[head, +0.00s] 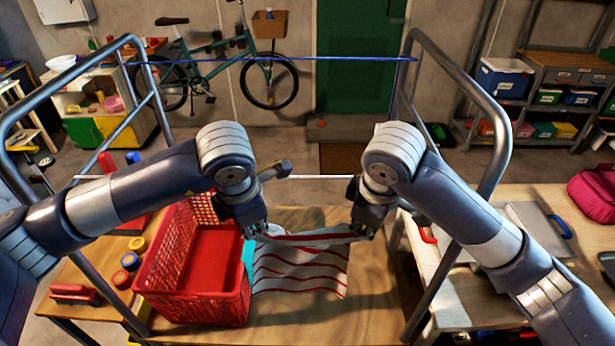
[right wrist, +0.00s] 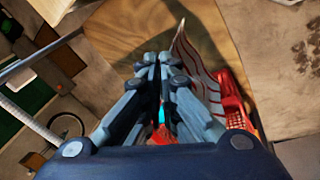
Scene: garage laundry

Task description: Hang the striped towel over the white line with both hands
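The striped towel (head: 300,268), white with red stripes, hangs in the head view with its upper edge stretched between my two grippers and its lower part just above or on the wooden table; I cannot tell which. My left gripper (head: 257,231) is shut on its upper left corner. My right gripper (head: 363,233) is shut on its upper right corner. In the right wrist view the fingers (right wrist: 160,100) are close together, and the towel (right wrist: 197,62) shows beyond them. The white line (head: 320,177) runs across behind my grippers, a little higher, partly hidden by my arms.
A blue line (head: 330,58) runs higher and farther back between the metal frame's posts (head: 487,190). A red basket (head: 200,310) stands on the wooden table (head: 370,290), left of the towel. Round tins and a brush (head: 75,293) lie left of it. A side table holds a pink bag (head: 596,190).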

